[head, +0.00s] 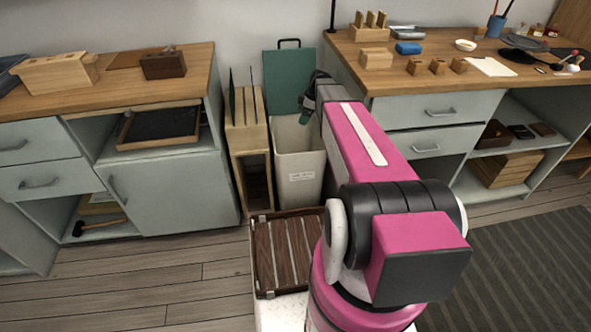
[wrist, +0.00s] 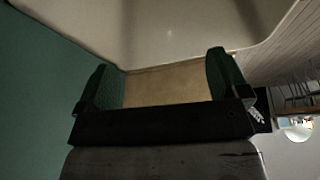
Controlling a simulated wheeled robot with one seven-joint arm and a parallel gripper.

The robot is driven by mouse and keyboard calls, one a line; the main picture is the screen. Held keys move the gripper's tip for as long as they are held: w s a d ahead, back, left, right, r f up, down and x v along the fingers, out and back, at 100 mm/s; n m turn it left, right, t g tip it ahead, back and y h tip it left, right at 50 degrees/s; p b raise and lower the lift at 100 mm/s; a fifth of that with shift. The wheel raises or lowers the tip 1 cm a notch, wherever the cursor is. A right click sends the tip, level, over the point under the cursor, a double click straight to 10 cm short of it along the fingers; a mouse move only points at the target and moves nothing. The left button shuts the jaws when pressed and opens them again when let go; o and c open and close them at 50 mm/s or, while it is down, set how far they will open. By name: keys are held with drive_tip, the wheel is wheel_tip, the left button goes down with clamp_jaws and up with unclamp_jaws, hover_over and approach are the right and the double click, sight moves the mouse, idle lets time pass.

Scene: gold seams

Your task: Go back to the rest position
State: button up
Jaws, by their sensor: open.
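My gripper (wrist: 162,85) is open in the wrist view, its two dark green fingers wide apart. A tan surface shows between the fingers; I see nothing gripped. In the head view my gripper (head: 311,100) is at the far end of my pink arm, partly hidden by it, over or beside the cream bin (head: 298,165). The bin's pale wall also fills the top of the wrist view (wrist: 170,30). My arm is stretched forward, away from my body.
A green board (head: 285,75) stands behind the bin, and a wooden rack (head: 236,150) stands to its left. Workbenches stand on the left (head: 120,90) and right (head: 400,85), with boxes and tools on top. A slatted brown tray (head: 287,250) lies near my base. The left foreground floor is clear.

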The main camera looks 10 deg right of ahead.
drive_tip(key=shift+d+r, duration=0.25)
drive_tip(key=shift+r, duration=0.3)
